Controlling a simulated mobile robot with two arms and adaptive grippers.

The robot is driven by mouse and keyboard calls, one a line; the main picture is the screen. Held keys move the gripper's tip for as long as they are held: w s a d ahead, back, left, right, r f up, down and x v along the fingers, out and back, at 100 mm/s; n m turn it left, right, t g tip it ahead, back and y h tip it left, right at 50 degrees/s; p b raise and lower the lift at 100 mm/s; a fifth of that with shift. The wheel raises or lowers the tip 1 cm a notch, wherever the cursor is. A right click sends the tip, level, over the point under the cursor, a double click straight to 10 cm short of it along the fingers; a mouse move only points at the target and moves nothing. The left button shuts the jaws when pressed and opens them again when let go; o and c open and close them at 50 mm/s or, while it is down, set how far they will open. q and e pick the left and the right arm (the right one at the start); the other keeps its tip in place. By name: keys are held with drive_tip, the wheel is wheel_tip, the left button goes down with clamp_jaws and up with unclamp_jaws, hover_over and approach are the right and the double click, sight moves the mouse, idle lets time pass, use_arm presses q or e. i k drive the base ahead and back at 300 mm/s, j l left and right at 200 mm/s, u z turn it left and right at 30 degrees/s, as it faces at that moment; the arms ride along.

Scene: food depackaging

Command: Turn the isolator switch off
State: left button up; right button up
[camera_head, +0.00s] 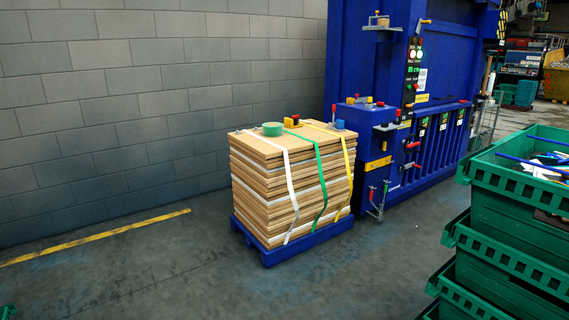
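A large blue baler-like machine (365,45) stands against the wall at centre right. Its narrow front panel (412,68) carries lit green and red indicators, a small display and a yellow-handled part (424,22) at the top. Lower on its front are a red handle (412,145) and another red handle (413,166). A small red knob (398,113) shows near the blue box beside the machine. I cannot tell which of these is the isolator switch, or its position; they are too small. Neither of my grippers is in view.
A strapped stack of cardboard (262,195) on a blue pallet (270,255) stands before the machine. Green crates (510,235) are stacked at the right edge. A yellow line (100,237) runs along the wall.

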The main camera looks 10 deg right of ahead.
sight(383, 145)
drive_tip(key=i+l+u, duration=0.1)
drive_tip(key=i+u, duration=0.35)
drive_tip(key=i, duration=1.1)
